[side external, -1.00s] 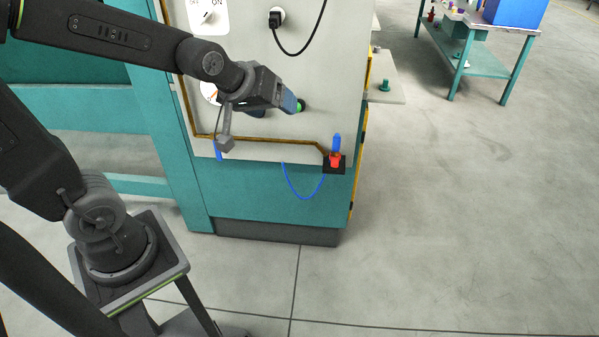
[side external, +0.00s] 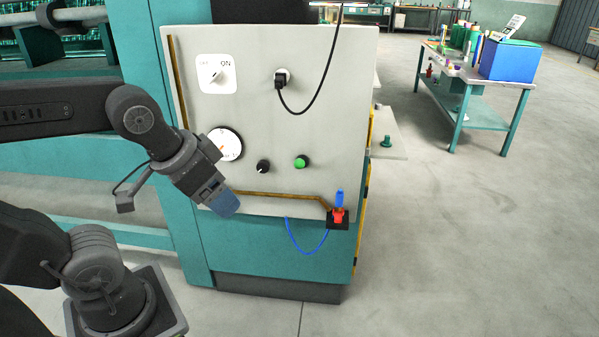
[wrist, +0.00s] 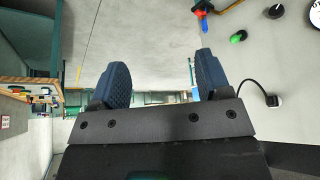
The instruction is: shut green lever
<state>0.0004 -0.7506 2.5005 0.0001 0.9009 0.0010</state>
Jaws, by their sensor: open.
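A green round knob or button (side external: 301,161) is on the light grey panel; it also shows in the wrist view (wrist: 238,36). A blue upright handle (side external: 339,198) stands on a red fitting (side external: 338,216) at the panel's lower right; both show at the top of the wrist view. No clearly green lever can be made out. My gripper (side external: 224,203) is left of and below the green knob, in front of the panel's lower left edge. In the wrist view its two blue fingers (wrist: 160,70) are apart with nothing between them.
The panel (side external: 255,110) also holds a white ON switch (side external: 216,75), a gauge (side external: 226,144), a black knob (side external: 263,166) and a black plug with cable (side external: 281,80). A blue cable (side external: 300,248) hangs below. A workbench (side external: 475,75) stands far right, with open floor before it.

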